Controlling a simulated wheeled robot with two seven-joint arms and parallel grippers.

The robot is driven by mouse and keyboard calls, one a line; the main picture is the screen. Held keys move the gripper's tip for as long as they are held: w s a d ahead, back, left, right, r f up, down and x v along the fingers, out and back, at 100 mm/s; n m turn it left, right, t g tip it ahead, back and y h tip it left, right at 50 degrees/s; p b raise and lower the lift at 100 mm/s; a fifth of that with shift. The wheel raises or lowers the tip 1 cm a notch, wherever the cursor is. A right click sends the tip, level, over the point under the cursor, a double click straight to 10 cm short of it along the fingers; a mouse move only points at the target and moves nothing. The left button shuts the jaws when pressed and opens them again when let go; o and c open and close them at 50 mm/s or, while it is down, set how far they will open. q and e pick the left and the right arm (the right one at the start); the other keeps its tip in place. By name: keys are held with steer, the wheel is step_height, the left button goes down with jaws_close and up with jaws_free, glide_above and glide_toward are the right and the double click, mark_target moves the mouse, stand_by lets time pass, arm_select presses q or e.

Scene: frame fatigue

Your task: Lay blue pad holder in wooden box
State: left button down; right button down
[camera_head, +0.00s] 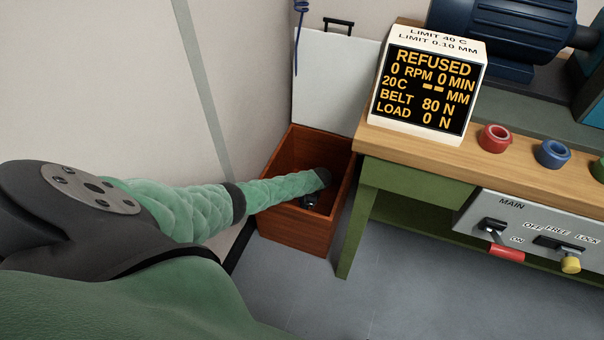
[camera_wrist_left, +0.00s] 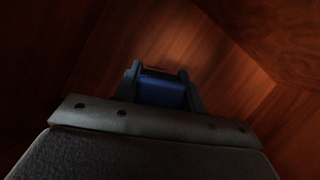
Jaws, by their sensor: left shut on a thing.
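The wooden box (camera_head: 292,230) is a reddish-brown open box on the floor left of the workbench. My left arm reaches down into it. My left gripper (camera_head: 309,201) is inside the box, below the rim, and small and dark in the head view. In the left wrist view, the left gripper (camera_wrist_left: 162,82) is shut on the blue pad holder (camera_wrist_left: 162,93), which sits between its two fingers. Wooden walls surround it there. Whether the holder touches the box floor cannot be told. My right gripper is not in view.
A green workbench (camera_head: 420,183) with a wooden top stands close to the box's right side. On it are a display box (camera_head: 425,90), a red ring-shaped holder (camera_head: 495,138) and a blue one (camera_head: 552,153). A white panel (camera_head: 330,80) stands behind the box. Grey floor is clear in front.

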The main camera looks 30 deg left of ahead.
arm_select(q)
steer(key=c, duration=1.1)
jaws_free()
steer(key=shift+c, duration=0.2)
steer(key=o, duration=0.3)
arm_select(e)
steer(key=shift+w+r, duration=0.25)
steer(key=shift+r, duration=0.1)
arm_select(q)
steer(key=shift+r, duration=0.15)
steer(key=shift+w+r, duration=0.1)
steer(key=shift+r, duration=0.15)
steer(key=p+v, duration=0.2)
steer(key=v, duration=0.9)
steer(key=shift+d, duration=0.15)
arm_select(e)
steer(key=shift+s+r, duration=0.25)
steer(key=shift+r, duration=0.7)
arm_select(q)
steer(key=shift+r, duration=0.1)
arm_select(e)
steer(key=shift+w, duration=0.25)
